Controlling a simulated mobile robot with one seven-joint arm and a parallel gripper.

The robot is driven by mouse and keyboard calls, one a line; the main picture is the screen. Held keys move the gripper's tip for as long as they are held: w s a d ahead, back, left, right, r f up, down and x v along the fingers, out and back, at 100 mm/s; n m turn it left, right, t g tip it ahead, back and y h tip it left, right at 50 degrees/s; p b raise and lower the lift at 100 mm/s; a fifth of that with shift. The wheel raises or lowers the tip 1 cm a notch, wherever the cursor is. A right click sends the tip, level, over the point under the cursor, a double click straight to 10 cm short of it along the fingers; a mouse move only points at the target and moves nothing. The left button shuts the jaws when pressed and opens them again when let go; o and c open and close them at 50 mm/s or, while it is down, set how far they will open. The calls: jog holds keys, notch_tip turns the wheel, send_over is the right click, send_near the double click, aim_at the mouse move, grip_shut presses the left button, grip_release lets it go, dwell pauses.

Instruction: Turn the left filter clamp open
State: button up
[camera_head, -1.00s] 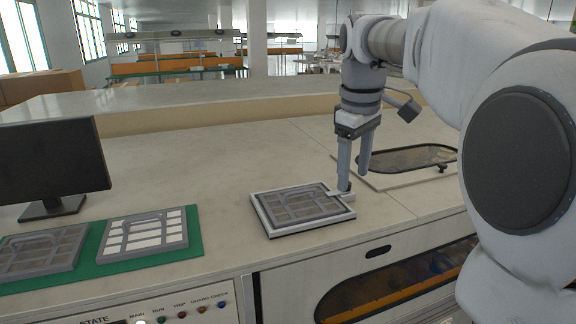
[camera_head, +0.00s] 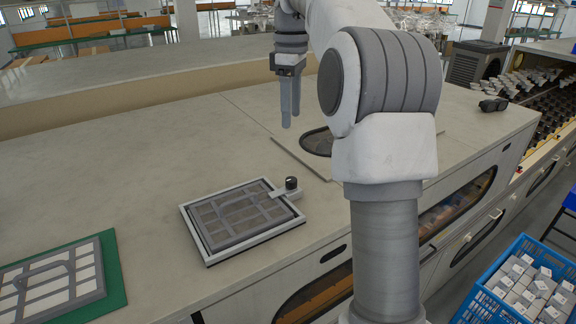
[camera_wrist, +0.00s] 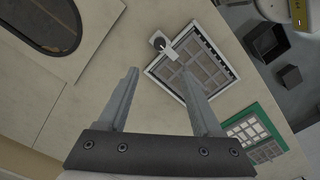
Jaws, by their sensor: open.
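The filter is a grey grid panel (camera_head: 240,212) lying in a pale rectangular frame (camera_head: 196,234) on the counter. The bar appears to reach over the frame's edge. The clamp also shows in the wrist view (camera_wrist: 159,41), beyond my fingertips. My gripper (camera_head: 290,122) is raised above the counter behind the clamp, fingers pointing down, apart from it. In the wrist view my gripper (camera_wrist: 160,76) is open with nothing between its fingers.
A second filter panel (camera_head: 50,284) lies on a green mat (camera_head: 113,272) at the left. An oval window (camera_head: 318,141) in a flat panel lies behind my arm. A blue crate (camera_head: 487,300) of small boxes stands at the lower right.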

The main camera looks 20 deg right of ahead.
aim_at(291, 179)
notch_tip(291, 179, down, 17)
jog(key=shift+f+b, duration=0.15)
jog(key=shift+b, duration=0.4)
grip_shut()
dwell(0.3)
